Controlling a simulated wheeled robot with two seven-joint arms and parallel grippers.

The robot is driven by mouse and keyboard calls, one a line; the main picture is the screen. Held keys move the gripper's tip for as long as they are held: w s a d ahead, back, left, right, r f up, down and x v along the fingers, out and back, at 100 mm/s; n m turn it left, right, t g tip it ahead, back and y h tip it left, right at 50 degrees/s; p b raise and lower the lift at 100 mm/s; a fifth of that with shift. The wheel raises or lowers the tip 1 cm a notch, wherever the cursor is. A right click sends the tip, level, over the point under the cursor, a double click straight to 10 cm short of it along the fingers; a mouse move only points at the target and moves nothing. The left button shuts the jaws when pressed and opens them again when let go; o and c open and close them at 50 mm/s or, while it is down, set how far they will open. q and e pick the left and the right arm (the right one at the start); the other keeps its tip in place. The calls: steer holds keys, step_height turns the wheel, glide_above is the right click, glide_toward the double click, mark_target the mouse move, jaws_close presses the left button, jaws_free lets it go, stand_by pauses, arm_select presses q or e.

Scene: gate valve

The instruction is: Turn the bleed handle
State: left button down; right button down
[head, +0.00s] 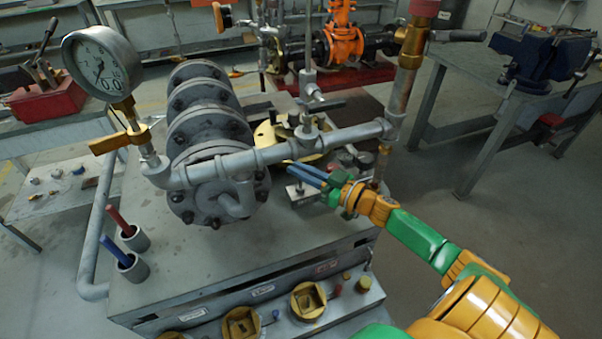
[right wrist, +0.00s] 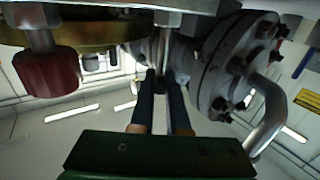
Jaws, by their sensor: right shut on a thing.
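My right gripper (head: 296,169) reaches in from the right, with its blue fingers just below the horizontal grey pipe (head: 330,138) and beside the flanged grey body (head: 207,140). In the right wrist view my gripper (right wrist: 161,80) has its fingers close together, shut on a thin grey piece, the bleed handle (right wrist: 163,50). Most of the handle is hidden by the fingertips, and its turn angle cannot be told. The flanged body (right wrist: 235,65) is right of the fingers in that view. My left gripper is out of view.
A pressure gauge (head: 102,64) with a yellow lever (head: 107,143) stands at the left. A small valve (head: 308,130) rises from the pipe. A red knob (right wrist: 48,73) is left of the fingers in the wrist view. Open floor (head: 480,230) lies to the right.

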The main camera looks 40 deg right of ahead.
steer(key=shift+n+g+y+b, duration=0.35)
steer(key=shift+n+y, duration=0.15)
steer(key=shift+y, duration=0.1)
steer(key=c, duration=0.9)
jaws_free()
steer(key=shift+w, duration=0.15)
steer(key=v, duration=0.7)
steer(key=shift+f, duration=0.1)
